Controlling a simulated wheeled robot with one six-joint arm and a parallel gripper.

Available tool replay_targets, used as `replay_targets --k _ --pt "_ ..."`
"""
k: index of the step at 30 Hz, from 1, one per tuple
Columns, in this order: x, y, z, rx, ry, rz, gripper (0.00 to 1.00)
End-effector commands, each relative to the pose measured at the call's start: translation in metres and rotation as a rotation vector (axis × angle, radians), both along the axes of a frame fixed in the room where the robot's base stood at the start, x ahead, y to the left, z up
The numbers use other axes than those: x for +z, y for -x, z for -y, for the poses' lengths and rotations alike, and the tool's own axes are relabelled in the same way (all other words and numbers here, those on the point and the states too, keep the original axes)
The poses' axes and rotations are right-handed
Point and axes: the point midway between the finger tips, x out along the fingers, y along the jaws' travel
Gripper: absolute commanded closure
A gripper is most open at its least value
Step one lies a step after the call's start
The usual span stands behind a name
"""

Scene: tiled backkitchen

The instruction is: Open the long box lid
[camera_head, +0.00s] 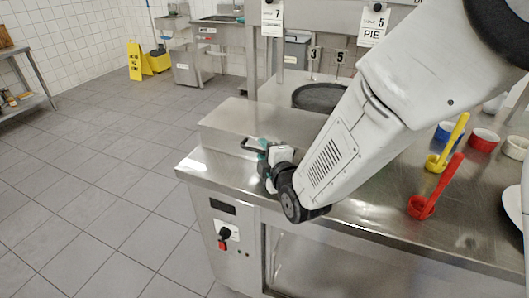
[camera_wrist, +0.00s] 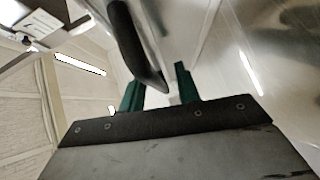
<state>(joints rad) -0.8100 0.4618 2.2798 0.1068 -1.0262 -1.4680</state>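The long box (camera_head: 238,118) is a low steel box with a flat top, on the left end of the steel counter. Its lid appears closed. A dark handle (camera_head: 251,148) sticks out from its front side, and in the wrist view the handle (camera_wrist: 130,42) is a thick dark bar. My gripper (camera_head: 263,154) is at the handle, in front of the box. In the wrist view its two green fingers (camera_wrist: 158,80) stand apart, with the handle's lower end between them. I cannot tell whether either finger touches the handle.
The steel counter (camera_head: 370,215) carries a dark round pan (camera_head: 318,97) behind the box. A red ladle (camera_head: 423,205), a yellow ladle (camera_head: 436,163) and small bowls (camera_head: 483,139) stand on the right. The tiled floor (camera_head: 110,175) left of the counter is clear. A yellow wet-floor sign (camera_head: 135,61) stands far back.

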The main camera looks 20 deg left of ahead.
Motion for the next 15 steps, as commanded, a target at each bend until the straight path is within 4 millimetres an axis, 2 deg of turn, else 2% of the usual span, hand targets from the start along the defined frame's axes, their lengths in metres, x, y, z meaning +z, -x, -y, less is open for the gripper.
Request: replay_targets --k 3,4,7,15 --pt "0.0001 0.0003 -0.0002 0.000 0.000 0.000 0.67" --pt "0.0001 0.0003 -0.0002 0.000 0.000 0.000 0.70" --pt "0.0002 0.0003 -0.0001 0.000 0.000 0.000 0.98" --pt "0.0023 0.0007 -0.0006 0.001 -0.001 -0.005 1.00"
